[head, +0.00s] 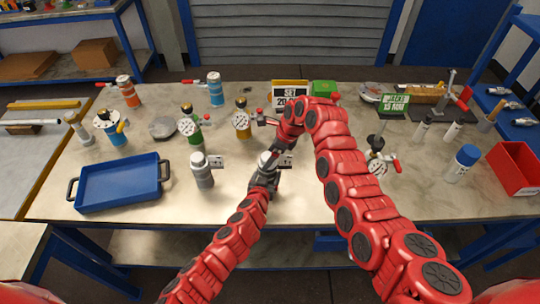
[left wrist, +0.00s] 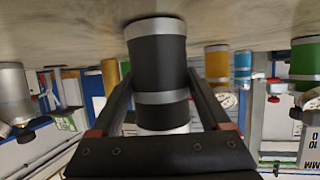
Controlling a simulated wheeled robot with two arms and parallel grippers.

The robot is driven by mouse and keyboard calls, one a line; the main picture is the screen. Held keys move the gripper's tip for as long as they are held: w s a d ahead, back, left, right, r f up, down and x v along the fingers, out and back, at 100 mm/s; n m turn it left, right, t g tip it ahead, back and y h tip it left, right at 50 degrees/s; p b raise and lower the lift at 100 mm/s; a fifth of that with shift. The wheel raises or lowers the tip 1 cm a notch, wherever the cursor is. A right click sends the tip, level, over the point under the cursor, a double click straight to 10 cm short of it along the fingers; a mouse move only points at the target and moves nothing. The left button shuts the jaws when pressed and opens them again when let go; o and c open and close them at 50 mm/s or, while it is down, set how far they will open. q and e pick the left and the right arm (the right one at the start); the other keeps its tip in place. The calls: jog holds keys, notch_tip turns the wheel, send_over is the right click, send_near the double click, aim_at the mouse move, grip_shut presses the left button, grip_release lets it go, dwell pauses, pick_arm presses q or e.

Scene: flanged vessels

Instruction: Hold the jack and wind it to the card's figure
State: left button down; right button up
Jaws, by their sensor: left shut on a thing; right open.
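The jack is a dark cylinder with silver bands (left wrist: 160,62), gripped between the two fingers of my left gripper (left wrist: 161,100) in the left wrist view. In the head view its grey top (head: 267,160) shows, with a small pale tag beside it; its lower body is hidden by my left gripper (head: 262,180). It stands upright on the table. My right gripper (head: 277,148) is open, just above and close to the jack's top; whether it touches cannot be told. The card (head: 289,90) reads "SET 20", its lower right hidden by my right arm.
A similar grey jack (head: 203,172) stands to the left, beyond it a blue tray (head: 120,184). Green (head: 193,130) and yellow (head: 242,122) dial vessels stand behind. A green sign (head: 394,103) reads "15 MM". A blue-capped bottle (head: 463,163) and red bin (head: 515,167) are at right.

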jog(key=shift+f, duration=0.1)
jog(key=c, duration=1.4)
jog(key=shift+f+n+g, duration=0.1)
jog(key=shift+n+g, duration=0.4)
jog(key=shift+n, duration=0.8)
jog(key=shift+w, duration=0.1)
jog(key=o, duration=1.4)
jog(key=shift+r, duration=0.2)
